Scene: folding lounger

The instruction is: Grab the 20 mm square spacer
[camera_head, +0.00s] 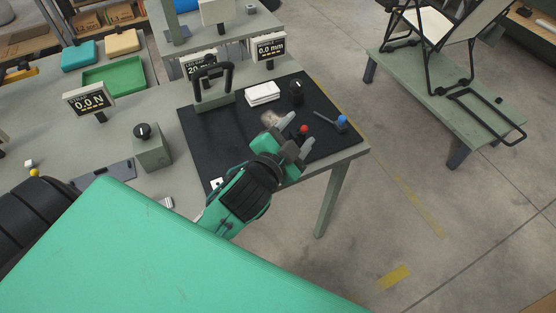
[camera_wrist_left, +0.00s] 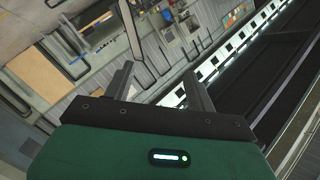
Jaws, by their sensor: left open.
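My left gripper (camera_head: 297,134) is over the black mat (camera_head: 240,139) on the bench in the head view. Its jaws are open, with nothing visible between the fingers in the left wrist view (camera_wrist_left: 158,78). A red knob (camera_head: 304,129) shows at the fingertips; whether they touch it I cannot tell. A small pale, blurred item (camera_head: 270,118) lies just beyond the gripper. A display reading about 20 mm (camera_head: 199,68) stands behind the mat. I cannot pick out the square spacer for certain; the gripper hides part of the mat. My right gripper is not in view.
A black arched handle (camera_head: 213,80), a white block (camera_head: 262,94), a black knob (camera_head: 296,88) and a blue-knobbed part (camera_head: 342,121) stand on the mat. A grey box with a dial (camera_head: 152,153) is left. A lounger frame (camera_head: 440,35) stands on a low green table (camera_head: 420,85).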

